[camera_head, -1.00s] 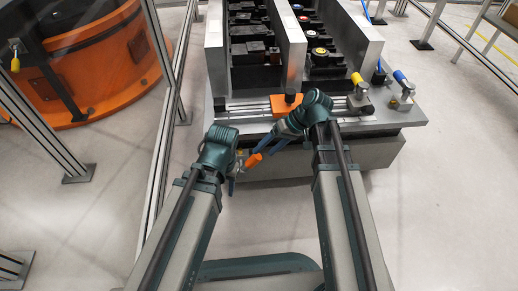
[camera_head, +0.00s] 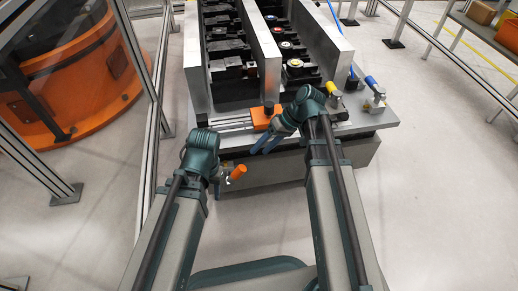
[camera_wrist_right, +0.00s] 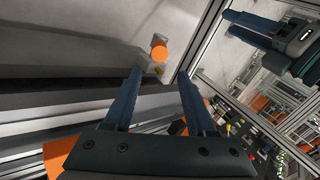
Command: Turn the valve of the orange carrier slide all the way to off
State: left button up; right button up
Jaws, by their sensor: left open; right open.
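The orange carrier slide (camera_head: 262,117) sits on the rails along the front of the drive unit. A valve with an orange handle (camera_head: 238,172) is at the unit's front face, lower left; the round orange handle end also shows in the right wrist view (camera_wrist_right: 159,52). My right gripper (camera_head: 257,148) is open and empty, just in front of the slide. In its wrist view both fingers (camera_wrist_right: 160,80) are apart, with the orange handle farther off between their directions. My left gripper (camera_head: 217,188) is open just left of the handle; contact is unclear. Its fingers show in the wrist view (camera_wrist_right: 240,28).
A yellow-handled valve (camera_head: 333,88) and a blue-handled valve (camera_head: 373,85) stand at the unit's right front corner. A metal fence post (camera_head: 150,130) runs close on the left. Open floor lies to the right.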

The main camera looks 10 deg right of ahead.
jog(key=a+r+n+p, duration=0.1)
jog(key=a+n, duration=0.1)
jog(key=w+a+n+h+p, duration=0.1)
jog(key=a+n, duration=0.1)
jog(key=w+a+r+n+p, duration=0.1)
jog(key=n+p, duration=0.1)
jog(key=shift+a+r+g+h, duration=0.3)
jog(key=shift+a, duration=0.1)
jog(key=c, duration=0.7)
jog(key=a+n, duration=0.1)
jog(key=n, duration=0.1)
jog(key=a+n+h+p, duration=0.1)
jog(key=a+n, duration=0.1)
jog(key=a+r+n+p, duration=0.1)
jog(key=shift+w+a+n, duration=0.2)
jog(key=shift+w+n, duration=0.15)
jog(key=shift+n, duration=0.05)
grip_shut()
jog(key=shift+f+h, duration=0.15)
jog(key=shift+h, duration=0.15)
jog(key=shift+f, duration=0.15)
jog(key=b, duration=1.1)
send_over(233, 178)
jog(key=w, duration=0.2)
jog(key=f, duration=1.1)
jog(key=shift+w+a, duration=0.15)
jog(key=shift+a, duration=0.1)
jog(key=shift+d+f+b, duration=0.1)
jog(key=shift+d+b, duration=0.2)
jog(key=shift+d, duration=0.15)
